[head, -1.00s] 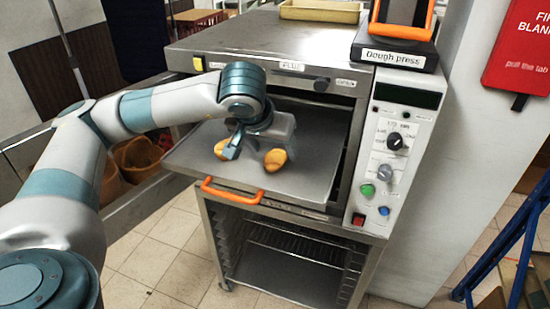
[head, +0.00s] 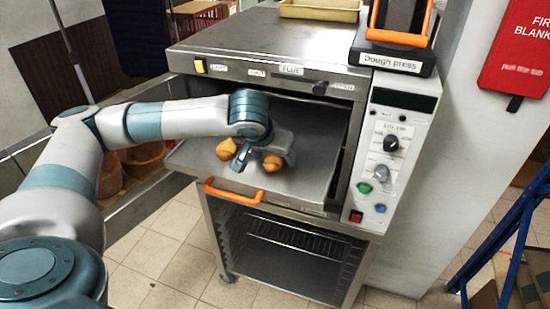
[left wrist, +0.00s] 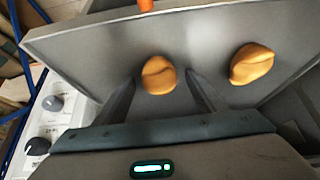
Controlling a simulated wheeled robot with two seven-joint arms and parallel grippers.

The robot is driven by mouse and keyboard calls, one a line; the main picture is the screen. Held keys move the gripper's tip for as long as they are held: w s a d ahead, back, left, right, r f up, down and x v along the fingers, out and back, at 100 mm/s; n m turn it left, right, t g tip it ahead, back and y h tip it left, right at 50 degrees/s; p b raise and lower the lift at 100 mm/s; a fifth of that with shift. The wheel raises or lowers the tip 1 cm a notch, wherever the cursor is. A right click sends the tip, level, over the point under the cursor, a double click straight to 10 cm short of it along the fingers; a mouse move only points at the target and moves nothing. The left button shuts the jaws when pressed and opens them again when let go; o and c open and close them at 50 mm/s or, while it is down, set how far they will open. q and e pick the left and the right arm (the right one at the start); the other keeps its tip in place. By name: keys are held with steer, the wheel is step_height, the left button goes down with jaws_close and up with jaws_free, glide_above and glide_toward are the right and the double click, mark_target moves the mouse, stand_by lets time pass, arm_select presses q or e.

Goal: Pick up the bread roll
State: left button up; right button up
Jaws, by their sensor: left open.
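Two golden-brown bread rolls lie on the grey pulled-out tray (head: 300,181) of the oven. In the head view one roll (head: 226,149) is on the left and the other roll (head: 272,162) on the right. My left gripper (head: 266,157) is open and low over the tray at the right roll, partly hiding it. In the left wrist view this roll (left wrist: 158,76) lies between the tips of the two spread fingers, with a gap visible on each side. The other roll (left wrist: 251,64) lies outside the fingers. My right gripper is not in view.
The tray has an orange front handle (head: 234,192). The oven's top (head: 250,40) overhangs the tray's back, with a control panel (head: 390,150) at right. A dough press (head: 398,50) stands on top. A blue frame (head: 505,235) is at far right.

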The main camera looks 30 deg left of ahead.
mark_target(275, 158)
arm_select(q)
steer(key=c, duration=1.2)
steer(key=shift+o, duration=0.2)
steer(key=shift+r, duration=0.15)
steer(key=shift+r, duration=0.1)
steer(key=shift+r+b, duration=0.7)
steer(key=shift+b, duration=0.15)
steer(key=shift+d+r+b, duration=0.25)
steer(key=shift+r+b, duration=0.55)
steer(key=shift+r, duration=0.3)
steer(key=s+d+r+b, duration=0.4)
steer(key=d+r, duration=0.3)
steer(key=d, duration=0.3)
steer(key=shift+s, duration=0.45)
